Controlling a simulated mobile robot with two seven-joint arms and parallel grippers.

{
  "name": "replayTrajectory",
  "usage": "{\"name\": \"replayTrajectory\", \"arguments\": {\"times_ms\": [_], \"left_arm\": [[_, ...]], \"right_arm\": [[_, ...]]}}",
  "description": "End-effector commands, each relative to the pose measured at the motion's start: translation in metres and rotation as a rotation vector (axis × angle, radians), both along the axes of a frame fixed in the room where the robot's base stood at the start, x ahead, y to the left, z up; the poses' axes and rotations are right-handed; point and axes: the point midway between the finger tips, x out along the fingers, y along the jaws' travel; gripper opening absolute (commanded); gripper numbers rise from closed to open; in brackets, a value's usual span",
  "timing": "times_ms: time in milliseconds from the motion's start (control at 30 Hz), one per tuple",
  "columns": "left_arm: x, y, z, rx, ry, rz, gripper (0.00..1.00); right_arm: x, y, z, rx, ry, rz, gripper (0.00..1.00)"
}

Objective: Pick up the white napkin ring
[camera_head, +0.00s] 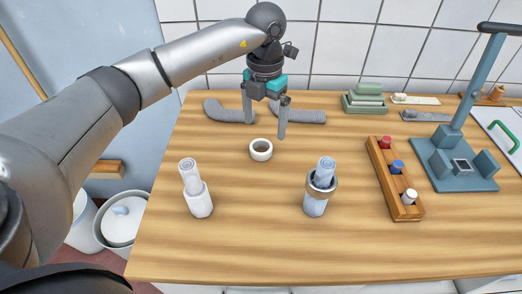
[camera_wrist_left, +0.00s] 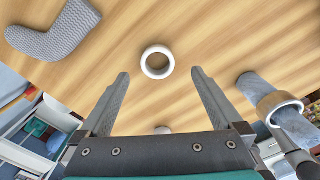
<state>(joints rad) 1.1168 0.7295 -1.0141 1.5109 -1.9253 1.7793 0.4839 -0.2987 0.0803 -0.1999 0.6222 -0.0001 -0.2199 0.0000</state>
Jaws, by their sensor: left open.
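The white napkin ring (camera_head: 261,150) lies flat on the wooden table, its round opening facing up. In the left wrist view the ring (camera_wrist_left: 146,68) shows beyond my fingertips, about midway between them. My left gripper (camera_head: 265,130) is open and empty, with its fingers pointing down above the table near the ring. The gripper (camera_wrist_left: 158,75) is apart from the ring, one finger to each side in the wrist view.
A rolled white napkin (camera_head: 197,190) stands front left; a blue one in a wooden ring (camera_head: 318,188) stands front right. Grey knitted pieces (camera_head: 229,111) lie behind. A wooden rack (camera_head: 395,180) with coloured spools and a blue-grey press (camera_head: 455,160) stand right. The front table strip is clear.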

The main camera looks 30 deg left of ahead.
Motion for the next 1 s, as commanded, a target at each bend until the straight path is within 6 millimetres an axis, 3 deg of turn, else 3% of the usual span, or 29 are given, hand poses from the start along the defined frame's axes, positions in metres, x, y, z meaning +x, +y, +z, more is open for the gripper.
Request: {"name": "replayTrajectory", "arguments": {"times_ms": [100,367,633,867,1000], "left_arm": [[0.0,0.0,-0.014,0.0,0.001,-0.001,1.0],[-0.002,0.002,-0.029,0.0,0.002,-0.001,1.0],[-0.006,0.005,-0.068,-0.001,0.002,0.001,1.0],[-0.006,0.006,-0.07,0.001,0.0,0.0,1.0],[-0.006,0.006,-0.07,0.001,0.0,0.0,0.86]], "right_arm": [[0.0,0.0,-0.002,0.0,-0.001,0.0,0.0],[0.0,0.0,-0.003,0.0,0.0,0.0,0.0],[0.0,0.0,-0.008,0.001,0.001,0.0,0.0],[-0.001,0.0,-0.008,0.001,0.002,0.0,0.0],[-0.001,0.0,-0.008,0.0,0.003,0.0,0.0]]}}
